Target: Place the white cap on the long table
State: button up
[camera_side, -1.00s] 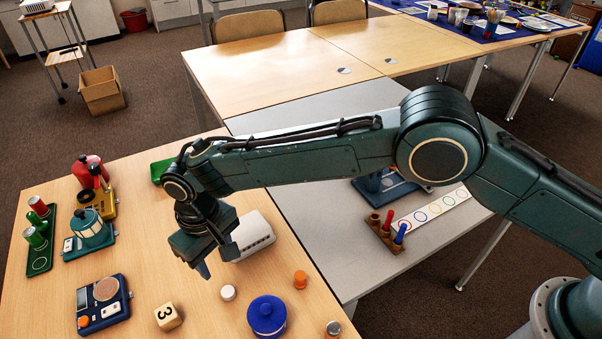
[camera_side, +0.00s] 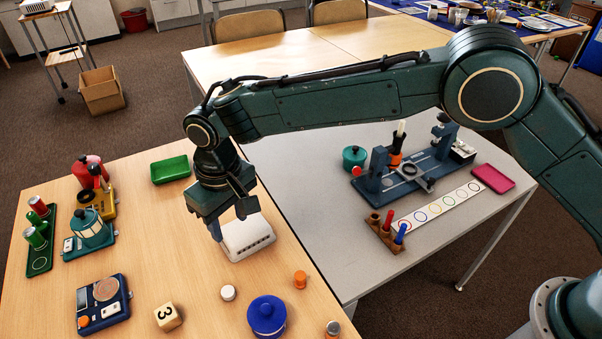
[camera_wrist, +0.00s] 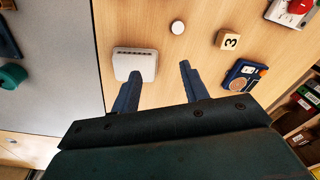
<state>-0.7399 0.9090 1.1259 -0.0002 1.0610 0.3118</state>
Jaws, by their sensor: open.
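The white cap (camera_side: 228,292) is a small white disc on the near wooden table (camera_side: 190,270), between the numbered die and the blue pot. It also shows in the wrist view (camera_wrist: 178,27), beyond my fingertips. My gripper (camera_side: 231,219) is open and empty, above the table by the white box and apart from the cap. A grey table (camera_side: 300,180) adjoins on the right, and a wooden table (camera_side: 250,75) stands behind; which one is the long table I cannot tell.
A white box (camera_side: 246,237) stands close by my gripper. Near the cap are a numbered die (camera_side: 168,317), a blue pot (camera_side: 267,316) and an orange cap (camera_side: 300,280). A green tray (camera_side: 170,170) lies farther back. The grey table's left part is clear.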

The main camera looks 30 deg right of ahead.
jog(key=s+d+r+m+t, duration=0.1)
jog(key=s+d+r, duration=0.2)
jog(key=d+r, duration=0.8)
jog(key=s+d+r+m+t, duration=0.1)
jog(key=s+d+r, duration=0.1)
jog(key=d+r, duration=1)
jog(key=s+d+m+t, duration=0.1)
jog(key=s+d+t, duration=0.1)
jog(key=s+d, duration=0.9)
jog(key=s+d+f+m+t, duration=0.1)
jog(key=s+d+f, duration=0.2)
jog(key=s+d, duration=0.4)
jog(key=s, duration=0.4)
jog(key=shift+f+m, duration=0.2)
jog(key=shift+m, duration=0.2)
